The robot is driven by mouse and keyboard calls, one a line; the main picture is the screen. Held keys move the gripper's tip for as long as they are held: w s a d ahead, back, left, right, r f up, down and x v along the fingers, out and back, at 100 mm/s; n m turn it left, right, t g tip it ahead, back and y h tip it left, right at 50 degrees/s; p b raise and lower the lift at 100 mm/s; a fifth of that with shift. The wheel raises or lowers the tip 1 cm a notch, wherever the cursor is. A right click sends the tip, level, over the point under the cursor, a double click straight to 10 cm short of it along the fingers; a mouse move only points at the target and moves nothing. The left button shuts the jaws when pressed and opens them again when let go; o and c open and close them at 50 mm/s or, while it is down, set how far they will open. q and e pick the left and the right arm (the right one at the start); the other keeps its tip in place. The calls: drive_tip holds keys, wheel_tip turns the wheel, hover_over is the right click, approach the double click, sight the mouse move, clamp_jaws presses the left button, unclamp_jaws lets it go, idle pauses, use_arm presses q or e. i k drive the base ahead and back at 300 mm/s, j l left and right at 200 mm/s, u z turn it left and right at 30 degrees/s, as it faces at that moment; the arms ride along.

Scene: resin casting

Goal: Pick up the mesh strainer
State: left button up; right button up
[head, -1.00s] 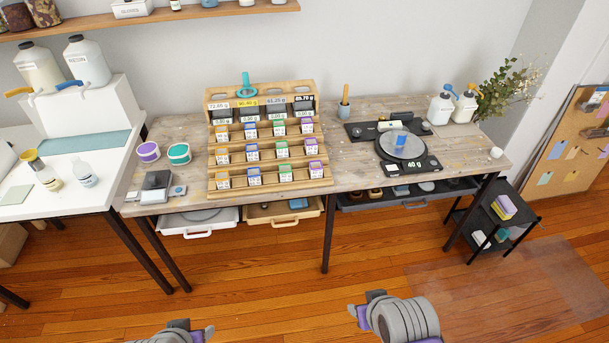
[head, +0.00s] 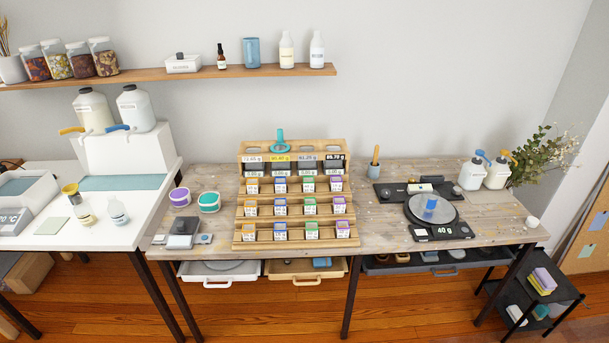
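I cannot tell for sure which thing is the mesh strainer. A teal ring-shaped thing with a short upright handle (head: 280,143) rests at the top of the wooden tiered rack (head: 243,237) and may be it; its mesh is too small to make out. A round grey thing, partly hidden under the tabletop, lies in the open white drawer (head: 219,278). Neither of my grippers is in the head view now.
The wooden workbench (head: 385,225) also holds a scale reading 40 g (head: 443,232) with a blue cup (head: 430,207), two tubs, pump bottles (head: 472,174) and a small grey scale (head: 184,228). An open wooden drawer (head: 305,275) juts out. A black cart (head: 530,306) stands right.

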sight(280, 147)
drive_tip(key=i+j, duration=0.15)
drive_tip(key=i, duration=0.2)
drive_tip(key=i+j+z, duration=0.1)
drive_tip(key=i, duration=0.3)
drive_tip(key=i+j+z, duration=0.1)
drive_tip(key=i, duration=0.25)
drive_tip(key=j, duration=0.1)
